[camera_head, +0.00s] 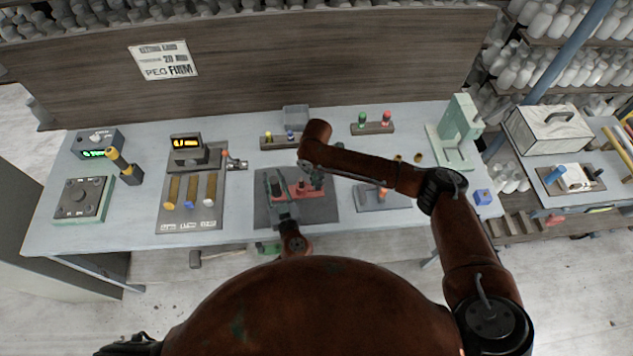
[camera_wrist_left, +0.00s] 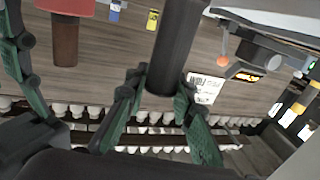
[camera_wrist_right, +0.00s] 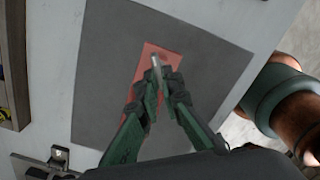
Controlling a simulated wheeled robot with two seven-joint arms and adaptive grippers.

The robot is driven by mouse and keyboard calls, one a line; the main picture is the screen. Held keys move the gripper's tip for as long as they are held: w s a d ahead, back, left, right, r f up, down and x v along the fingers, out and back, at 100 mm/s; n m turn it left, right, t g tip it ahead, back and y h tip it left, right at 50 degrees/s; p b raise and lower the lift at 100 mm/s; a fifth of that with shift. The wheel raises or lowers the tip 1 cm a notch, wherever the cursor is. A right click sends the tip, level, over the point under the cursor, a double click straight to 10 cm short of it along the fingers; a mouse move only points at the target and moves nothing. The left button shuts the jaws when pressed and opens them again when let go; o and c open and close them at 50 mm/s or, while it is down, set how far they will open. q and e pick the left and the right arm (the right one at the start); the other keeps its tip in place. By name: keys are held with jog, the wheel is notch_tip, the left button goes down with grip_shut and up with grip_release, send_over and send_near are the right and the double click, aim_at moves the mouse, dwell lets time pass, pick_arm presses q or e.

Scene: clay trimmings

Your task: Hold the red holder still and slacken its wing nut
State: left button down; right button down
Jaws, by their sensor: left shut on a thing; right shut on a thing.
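The red holder (camera_head: 291,191) lies on a dark grey mat (camera_head: 325,212) near the middle of the bench. Its red plate (camera_wrist_right: 153,50) also shows in the right wrist view. My left gripper (camera_head: 279,189) is shut around a dark upright post (camera_wrist_left: 177,40), which appears to stand at the holder's left end. My right gripper (camera_wrist_right: 163,85) points down over the red plate, shut on a small pale metal piece (camera_wrist_right: 156,64), which looks like the wing nut. The fingers hide most of the nut. In the head view the right arm partly covers the holder's right side.
A grey block with an orange-topped peg (camera_head: 380,196) stands to the right. Peg racks (camera_head: 373,127) are behind. A pale green stand (camera_head: 455,135) and blue cube (camera_head: 482,197) are at the right end.

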jog(key=c, duration=2.1)
grip_release()
notch_tip(320, 180, up, 12)
pick_arm(q)
jog(key=c, duration=1.6)
grip_release()
jog(key=shift+s, duration=0.1)
